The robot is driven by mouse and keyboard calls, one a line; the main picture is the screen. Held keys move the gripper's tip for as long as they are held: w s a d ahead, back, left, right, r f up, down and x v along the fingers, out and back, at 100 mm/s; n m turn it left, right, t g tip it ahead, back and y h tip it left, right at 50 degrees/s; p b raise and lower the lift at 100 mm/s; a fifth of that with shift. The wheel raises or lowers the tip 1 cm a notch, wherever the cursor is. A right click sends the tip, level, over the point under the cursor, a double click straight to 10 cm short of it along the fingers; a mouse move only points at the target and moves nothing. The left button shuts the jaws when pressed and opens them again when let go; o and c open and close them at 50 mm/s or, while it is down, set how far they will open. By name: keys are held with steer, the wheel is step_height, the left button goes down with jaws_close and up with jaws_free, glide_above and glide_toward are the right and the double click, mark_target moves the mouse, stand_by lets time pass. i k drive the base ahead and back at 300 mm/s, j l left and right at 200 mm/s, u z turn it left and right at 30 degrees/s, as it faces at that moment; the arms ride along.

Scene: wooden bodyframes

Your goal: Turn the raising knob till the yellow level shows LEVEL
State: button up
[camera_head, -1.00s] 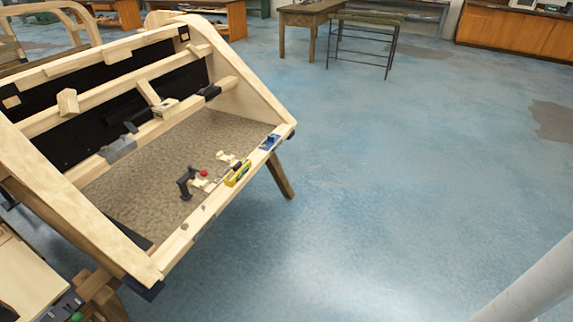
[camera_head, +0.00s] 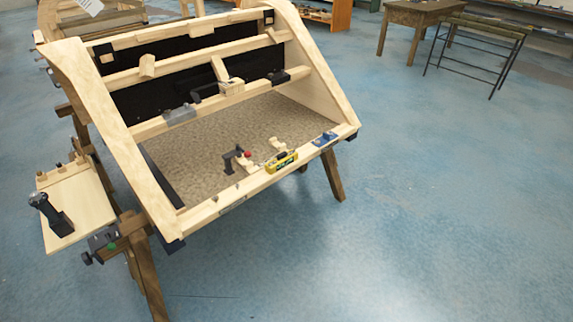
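The yellow level (camera_head: 283,161) lies on the front rail of the wooden bodyframe (camera_head: 196,217), right of the rail's middle. Its bubble and any reading are too small to make out. I cannot tell whether this red knob is the raising knob. My gripper is not in view.
A side board (camera_head: 79,212) with a dark upright tool (camera_head: 50,214) stands left of the frame. A blue item (camera_head: 325,138) lies on the rail's right end. A trestle leg (camera_head: 333,176) stands below. The blue floor to the right and in front is clear.

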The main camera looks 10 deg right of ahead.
mark_target(86, 257)
steer(key=i+j+u, duration=0.5)
steer(key=j, duration=0.3)
steer(key=i+j+u, duration=0.5)
steer(key=i+j, duration=0.3)
steer(key=j, duration=0.15)
steer(key=i+j, duration=0.65)
steer(key=j, duration=0.2)
steer(key=i+z, duration=0.05)
